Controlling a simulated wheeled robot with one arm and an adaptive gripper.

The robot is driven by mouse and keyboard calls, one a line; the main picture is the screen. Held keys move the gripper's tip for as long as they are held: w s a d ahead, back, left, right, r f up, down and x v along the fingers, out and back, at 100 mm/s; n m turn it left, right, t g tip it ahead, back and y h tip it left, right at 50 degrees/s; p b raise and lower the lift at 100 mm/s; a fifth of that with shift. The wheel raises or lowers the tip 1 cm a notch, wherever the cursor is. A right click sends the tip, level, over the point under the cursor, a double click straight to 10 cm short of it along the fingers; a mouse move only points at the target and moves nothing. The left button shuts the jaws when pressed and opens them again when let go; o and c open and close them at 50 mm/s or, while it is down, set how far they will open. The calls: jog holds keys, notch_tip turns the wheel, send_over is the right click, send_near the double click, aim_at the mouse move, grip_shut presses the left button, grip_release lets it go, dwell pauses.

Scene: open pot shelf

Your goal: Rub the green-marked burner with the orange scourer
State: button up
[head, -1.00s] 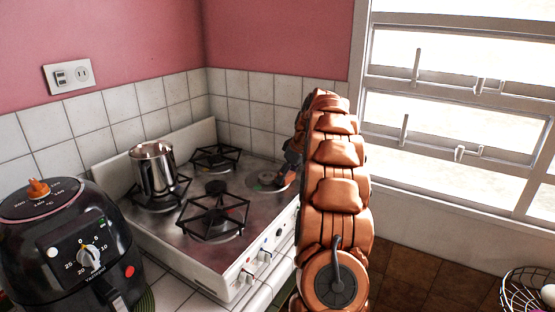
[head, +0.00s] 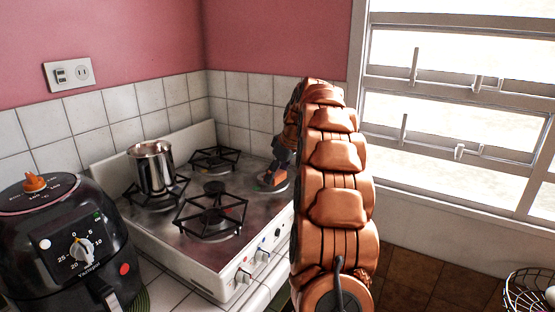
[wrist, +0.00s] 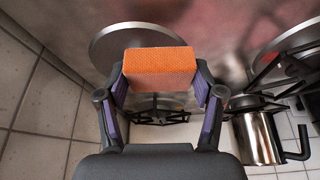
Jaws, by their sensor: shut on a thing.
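My gripper (wrist: 159,88) is shut on the orange scourer (wrist: 158,68), a block held across the fingertips in the wrist view. A round grey burner plate (wrist: 110,45) lies behind the scourer in that view and is partly hidden by it. A small greenish patch shows at the plate's edge there. I cannot tell whether the scourer touches the plate.
The stove (head: 230,263) has black pan grates on its other burners. A steel pot (head: 152,168) stands on the back left grate and shows in the wrist view (wrist: 258,138). A black air fryer (head: 70,250) stands at the left. Tiled walls (head: 238,112) border the stove.

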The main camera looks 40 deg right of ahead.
jog(key=shift+r+p, duration=0.65)
jog(key=shift+r, duration=1.7)
